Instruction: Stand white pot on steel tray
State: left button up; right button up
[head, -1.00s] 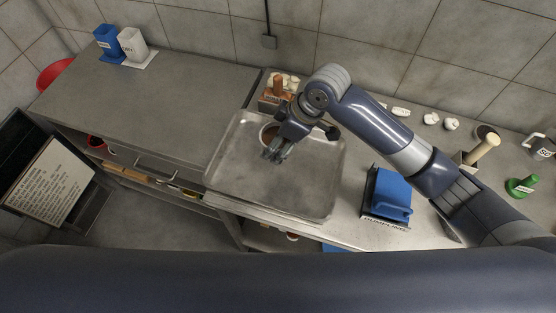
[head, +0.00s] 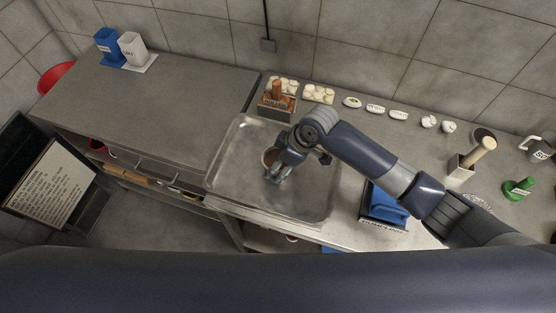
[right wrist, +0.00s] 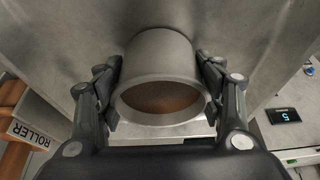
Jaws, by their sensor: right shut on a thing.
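The white pot (right wrist: 158,58) is a pale round vessel with brown inside, held between the two fingers of my right gripper (right wrist: 160,90). In the head view the pot (head: 268,155) shows only in part beside the gripper (head: 275,174), over the left-middle of the steel tray (head: 235,185). The tray is a wide, shallow, square metal pan on the counter. I cannot tell whether the pot's base touches the tray. My left gripper is not in view.
A box with brown rollers (head: 276,102) stands just behind the tray. A blue block (head: 385,205) lies to its right. A mortar with a pestle (head: 462,165) and a green stamp-like thing (head: 518,188) stand farther right. The left counter (head: 170,110) is mostly clear.

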jog(key=o, duration=1.1)
jog(key=shift+o, duration=0.2)
jog(key=b+v, duration=0.1)
jog(key=v, duration=1.1)
jog(key=shift+r, duration=0.15)
jog(key=shift+s+a, duration=0.1)
